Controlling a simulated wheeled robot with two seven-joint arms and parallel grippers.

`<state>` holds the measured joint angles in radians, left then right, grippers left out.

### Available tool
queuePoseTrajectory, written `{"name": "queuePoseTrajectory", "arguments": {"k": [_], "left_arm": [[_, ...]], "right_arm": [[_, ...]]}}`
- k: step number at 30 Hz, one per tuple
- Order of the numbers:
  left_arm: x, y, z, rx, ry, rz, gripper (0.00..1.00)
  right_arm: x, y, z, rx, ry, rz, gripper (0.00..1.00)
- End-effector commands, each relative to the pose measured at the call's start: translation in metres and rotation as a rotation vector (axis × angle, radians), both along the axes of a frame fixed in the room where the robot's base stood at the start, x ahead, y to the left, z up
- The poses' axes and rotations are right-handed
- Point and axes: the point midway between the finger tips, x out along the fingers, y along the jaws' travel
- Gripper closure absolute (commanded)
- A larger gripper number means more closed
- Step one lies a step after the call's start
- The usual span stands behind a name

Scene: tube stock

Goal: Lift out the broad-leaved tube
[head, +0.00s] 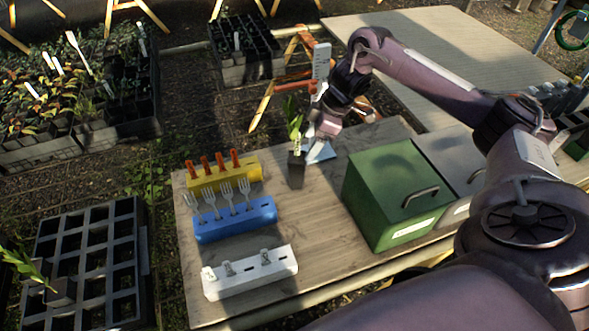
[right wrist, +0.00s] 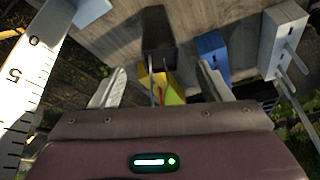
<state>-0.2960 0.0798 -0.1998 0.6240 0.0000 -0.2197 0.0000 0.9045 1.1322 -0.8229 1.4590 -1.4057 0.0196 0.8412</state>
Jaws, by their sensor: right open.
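A dark square tube (head: 296,170) with a broad-leaved green plant (head: 293,117) stands upright on the wooden bench. My right gripper (head: 312,134) is just to the right of the plant, above the tube's rim. In the right wrist view the gripper (right wrist: 160,80) is open, with one finger on each side of the picture. The dark tube (right wrist: 158,38) shows beyond and between the fingers, and some green leaf (right wrist: 174,97) shows between them. I cannot tell whether a finger touches the plant. My left gripper is not in view.
A white ruler (head: 322,62) stands close by on a light blue base (head: 320,152). Yellow (head: 222,173), blue (head: 236,219) and white (head: 250,274) tool holders line the bench's left. A green box (head: 397,192) stands right. A tray (head: 92,262) lies lower left.

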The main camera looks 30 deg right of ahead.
Motion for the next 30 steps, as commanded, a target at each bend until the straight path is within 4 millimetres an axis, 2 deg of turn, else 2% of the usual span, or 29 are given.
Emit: {"name": "queuePoseTrajectory", "arguments": {"k": [3, 7, 12, 20, 30], "left_arm": [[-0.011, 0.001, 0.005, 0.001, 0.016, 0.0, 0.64], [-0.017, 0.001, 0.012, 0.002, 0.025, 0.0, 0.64], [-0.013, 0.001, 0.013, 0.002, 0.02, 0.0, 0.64], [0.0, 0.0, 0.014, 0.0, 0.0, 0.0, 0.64], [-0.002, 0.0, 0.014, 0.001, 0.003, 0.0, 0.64]], "right_arm": [[0.003, 0.006, -0.011, 0.001, 0.003, 0.001, 0.29], [0.008, 0.014, -0.029, 0.001, 0.003, 0.0, 0.29], [0.012, 0.02, -0.048, 0.001, 0.0, 0.0, 0.29], [0.012, 0.02, -0.051, -0.001, -0.001, 0.001, 0.29], [0.012, 0.02, -0.051, -0.001, -0.001, 0.001, 0.74]]}}
